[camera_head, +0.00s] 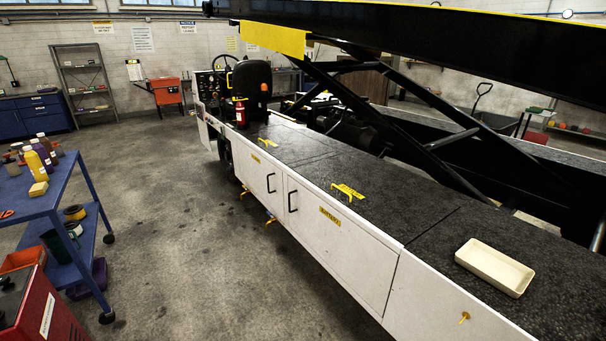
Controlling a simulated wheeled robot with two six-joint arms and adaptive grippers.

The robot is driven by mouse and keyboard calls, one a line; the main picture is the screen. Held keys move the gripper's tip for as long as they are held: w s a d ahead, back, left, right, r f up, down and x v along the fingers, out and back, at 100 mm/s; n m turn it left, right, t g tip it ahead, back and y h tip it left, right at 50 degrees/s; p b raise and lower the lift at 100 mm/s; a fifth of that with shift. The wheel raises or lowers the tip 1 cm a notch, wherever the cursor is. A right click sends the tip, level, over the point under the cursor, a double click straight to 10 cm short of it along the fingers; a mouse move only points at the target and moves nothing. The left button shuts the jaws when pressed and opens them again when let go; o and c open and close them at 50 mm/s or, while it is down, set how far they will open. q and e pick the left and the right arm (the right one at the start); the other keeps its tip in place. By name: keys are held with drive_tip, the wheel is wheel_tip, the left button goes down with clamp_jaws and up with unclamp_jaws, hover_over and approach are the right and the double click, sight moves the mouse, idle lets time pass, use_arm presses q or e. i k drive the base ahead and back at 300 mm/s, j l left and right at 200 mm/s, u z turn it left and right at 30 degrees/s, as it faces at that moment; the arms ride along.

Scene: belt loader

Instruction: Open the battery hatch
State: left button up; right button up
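The battery hatch (345,255) is a white side panel on the belt loader, marked with a yellow label (330,216) that appears to read BATTERY. A black upright handle (292,201) sits near its left edge. The hatch looks closed, flush with the side. To its left is another white panel (256,181) with its own black handle (270,183), which also looks closed. Neither my left nor my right gripper is in view.
A cream tray (492,270) and a yellow handle (347,191) are on the dark deck (395,215). A blue cart (45,200) with bottles and a red cabinet (45,312) stand at left. The concrete floor (180,230) between cart and loader is clear.

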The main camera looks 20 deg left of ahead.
sight(404, 211)
drive_tip(key=i+j+u, duration=0.25)
drive_tip(key=i+u, duration=0.25)
drive_tip(key=i, duration=0.45)
drive_tip(key=i+l+u, duration=0.1)
drive_tip(key=i+u, duration=0.4)
drive_tip(key=i, duration=0.4)
